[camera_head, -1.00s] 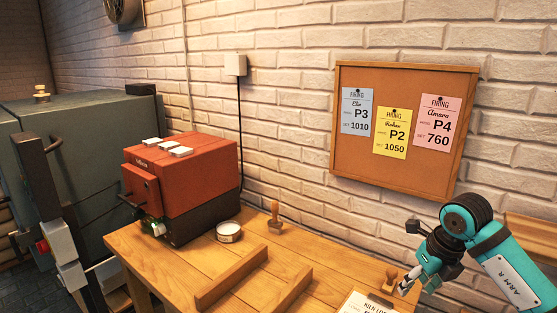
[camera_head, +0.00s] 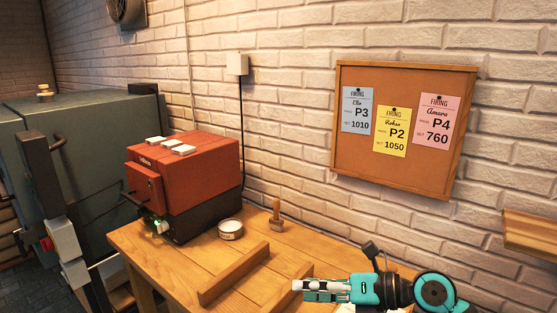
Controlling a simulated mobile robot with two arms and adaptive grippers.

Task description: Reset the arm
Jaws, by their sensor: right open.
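My right arm is teal and black and lies low at the right of the head view. Its gripper (camera_head: 296,288) points left, above the right part of the wooden table (camera_head: 150,243). The gripper is open, and I see nothing held in it. The arm covers most of a white paper at the table's front right. My left gripper is not in view.
A red and black kiln box (camera_head: 190,175) stands on the table, with a round tin (camera_head: 230,229) and a wooden-handled stamp (camera_head: 276,216) beside it. Wooden rails (camera_head: 233,274) lie in front. A corkboard (camera_head: 350,172) with three cards hangs on the brick wall.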

